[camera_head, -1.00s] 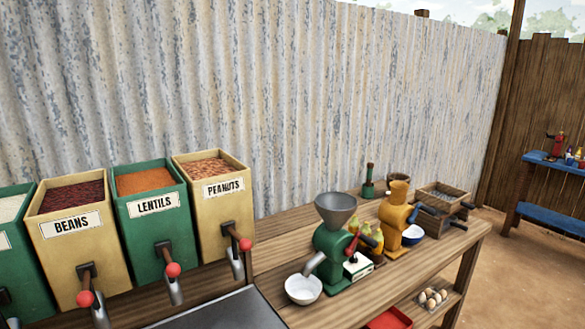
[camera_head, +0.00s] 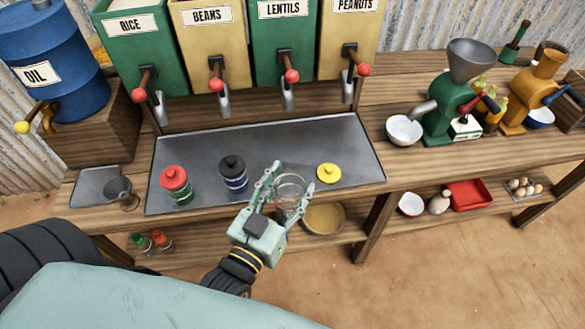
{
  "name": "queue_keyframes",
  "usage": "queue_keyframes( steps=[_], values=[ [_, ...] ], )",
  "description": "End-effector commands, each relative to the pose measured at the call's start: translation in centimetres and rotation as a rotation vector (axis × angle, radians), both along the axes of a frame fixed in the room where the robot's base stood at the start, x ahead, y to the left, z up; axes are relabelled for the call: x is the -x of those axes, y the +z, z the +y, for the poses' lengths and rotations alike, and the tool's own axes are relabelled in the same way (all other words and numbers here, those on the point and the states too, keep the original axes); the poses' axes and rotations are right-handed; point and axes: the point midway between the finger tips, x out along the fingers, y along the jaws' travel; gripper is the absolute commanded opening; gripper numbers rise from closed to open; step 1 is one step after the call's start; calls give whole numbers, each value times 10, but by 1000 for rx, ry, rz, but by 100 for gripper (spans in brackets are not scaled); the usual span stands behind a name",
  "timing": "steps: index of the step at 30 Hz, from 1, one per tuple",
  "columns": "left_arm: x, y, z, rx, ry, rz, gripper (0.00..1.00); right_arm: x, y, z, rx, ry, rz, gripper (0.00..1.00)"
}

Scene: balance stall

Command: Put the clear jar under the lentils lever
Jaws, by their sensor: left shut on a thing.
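My left gripper (camera_head: 292,178) is shut on the clear jar (camera_head: 290,189), with one finger on each side of it. The jar is see-through and shows no lid. It is at the front edge of the grey metal tray (camera_head: 300,138); I cannot tell whether it touches the tray. The lentils bin (camera_head: 283,45) is green, with a red-knobbed lever (camera_head: 291,76) and a metal spout (camera_head: 288,97) above the tray's back part. The jar is in front of this spout, apart from it. My right gripper is not in view.
The tray below the lentils spout is clear. A white bowl (camera_head: 404,131) and green grinder (camera_head: 447,118) stand right.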

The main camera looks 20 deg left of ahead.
Motion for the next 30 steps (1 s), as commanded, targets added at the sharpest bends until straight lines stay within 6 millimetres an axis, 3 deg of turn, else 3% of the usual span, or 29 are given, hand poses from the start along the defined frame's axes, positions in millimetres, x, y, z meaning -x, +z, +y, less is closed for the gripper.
queue_keyframes(
  steps=[1,3,9,13,19,30],
  values=[
    [-14,3,-7,1,-19,-4,14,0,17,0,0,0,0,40],
    [-32,-4,-16,4,-43,-6,14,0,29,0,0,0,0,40],
    [-79,-22,-33,-5,-94,-6,14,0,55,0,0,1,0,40],
    [-100,-29,-38,-11,-113,-4,14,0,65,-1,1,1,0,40],
    [-113,-36,-39,-18,-122,0,14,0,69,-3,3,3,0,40],
    [-112,-42,-39,-19,-122,0,14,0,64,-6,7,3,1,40]
  ],
)
